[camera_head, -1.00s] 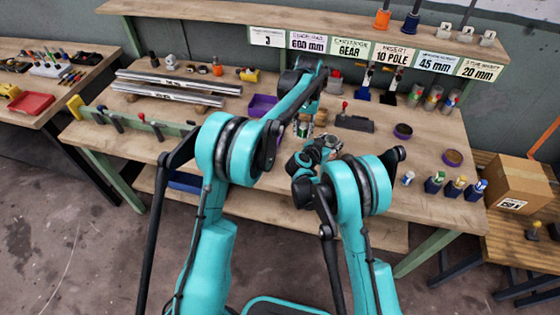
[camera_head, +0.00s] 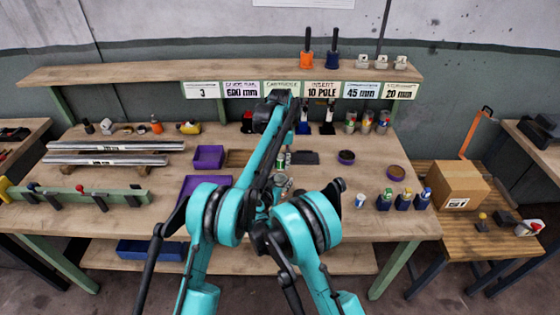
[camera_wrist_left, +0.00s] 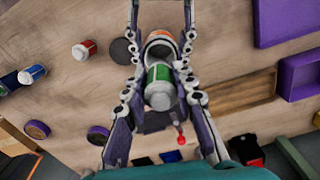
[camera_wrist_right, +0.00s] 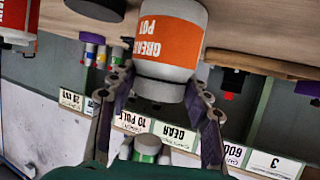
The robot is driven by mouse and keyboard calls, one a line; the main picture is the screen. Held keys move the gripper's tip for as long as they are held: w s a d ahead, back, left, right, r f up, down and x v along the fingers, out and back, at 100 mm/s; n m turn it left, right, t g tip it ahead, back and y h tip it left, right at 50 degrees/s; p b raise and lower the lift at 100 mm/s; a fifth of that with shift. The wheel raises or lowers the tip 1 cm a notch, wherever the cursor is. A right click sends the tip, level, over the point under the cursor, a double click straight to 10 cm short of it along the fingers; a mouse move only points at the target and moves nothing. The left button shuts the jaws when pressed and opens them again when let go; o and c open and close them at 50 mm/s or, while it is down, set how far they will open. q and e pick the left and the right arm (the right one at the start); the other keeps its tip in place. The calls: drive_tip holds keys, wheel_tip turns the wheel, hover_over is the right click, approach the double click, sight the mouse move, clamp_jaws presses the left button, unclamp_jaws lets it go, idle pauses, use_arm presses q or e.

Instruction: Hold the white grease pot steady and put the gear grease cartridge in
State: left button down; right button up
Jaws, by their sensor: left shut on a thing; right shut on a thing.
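The white grease pot (camera_wrist_right: 170,50) has an orange "GREASE POT" label; my right gripper (camera_wrist_right: 157,98) is shut around its grey band in the right wrist view. The gear grease cartridge (camera_wrist_left: 158,85), white with a green band, is held by my left gripper (camera_wrist_left: 160,88). In the left wrist view it overlaps the pot's round mouth (camera_wrist_left: 162,48). In the right wrist view the cartridge (camera_wrist_right: 147,148) shows beyond the pot with a gap in the picture. I cannot tell whether its end is inside the mouth. In the head view the arms partly hide both.
A labelled shelf (camera_head: 220,73) runs behind.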

sight(280, 156)
use_arm(q)
drive_tip(key=shift+f, duration=2.65)
drive_tip(key=c, duration=1.2)
unclamp_jaws()
drive_tip(key=shift+o, duration=0.2)
wheel_tip(280, 156, up, 12)
drive_tip(key=shift+r, duration=0.1)
use_arm(e)
drive_tip(key=o, duration=1.3)
